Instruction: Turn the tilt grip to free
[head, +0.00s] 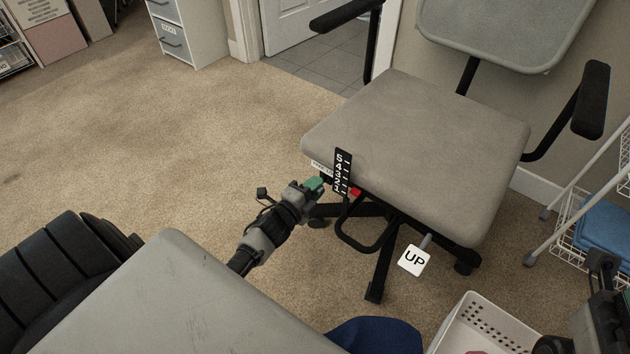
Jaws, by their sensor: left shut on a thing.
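An office chair with a grey seat (415,150) stands right of centre. My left gripper (318,184) is at the near left edge of the seat, its green fingertips shut on a part under the edge. That part is mostly hidden by the fingers; it appears to be the tilt grip, and its setting cannot be read. A small white label (321,168) is just above the fingers, too small to read. A black numbered strip (342,173) and a red marker (356,191) are just right of them. My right gripper (600,287) is partly in view at the lower right, its jaws unclear.
A white "UP" tag (414,260) on a lever and a black loop handle (365,237) hang under the seat. A white basket (485,325) stands at the lower right, and a wire rack (585,205) at the right. The carpet (190,140) left of the chair is clear.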

